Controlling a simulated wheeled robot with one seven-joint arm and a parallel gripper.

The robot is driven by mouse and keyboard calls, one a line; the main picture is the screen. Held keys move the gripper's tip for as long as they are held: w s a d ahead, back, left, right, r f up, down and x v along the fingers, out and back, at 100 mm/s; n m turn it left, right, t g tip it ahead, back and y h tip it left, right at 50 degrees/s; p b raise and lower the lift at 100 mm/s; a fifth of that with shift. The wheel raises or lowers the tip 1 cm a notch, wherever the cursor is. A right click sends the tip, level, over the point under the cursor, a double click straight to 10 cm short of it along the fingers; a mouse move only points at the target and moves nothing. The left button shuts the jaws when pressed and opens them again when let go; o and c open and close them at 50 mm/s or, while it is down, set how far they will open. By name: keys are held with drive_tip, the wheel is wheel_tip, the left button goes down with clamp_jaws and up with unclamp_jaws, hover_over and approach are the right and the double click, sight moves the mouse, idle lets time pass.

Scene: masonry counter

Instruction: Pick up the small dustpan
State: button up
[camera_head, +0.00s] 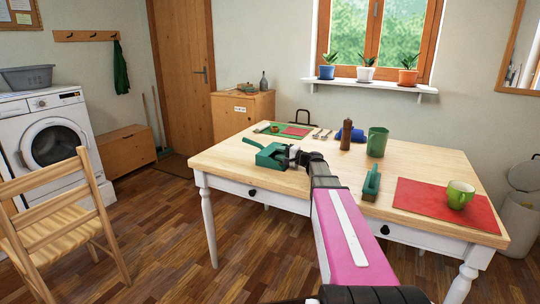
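A green dustpan (268,158) rests on the wooden table (225,160), near its front left edge, with its narrow end pointing up and left. My gripper (293,153) is at the dustpan's right side, close to it or touching it; I cannot tell which. The fingers are small and dark in this view, so I cannot see whether they are open or shut. My arm reaches across the table's front edge and hides part of the tabletop.
A green brush-like item (371,184) and a red mat (420,200) with a green mug (460,194) lie right of my arm. A brown bottle-shaped item (346,135), green cup (377,142) and blue item (355,134) stand behind. A chair (55,215) is at left.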

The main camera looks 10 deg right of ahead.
sight(270, 150)
drive_tip(key=shift+x, duration=2.8)
clamp_jaws()
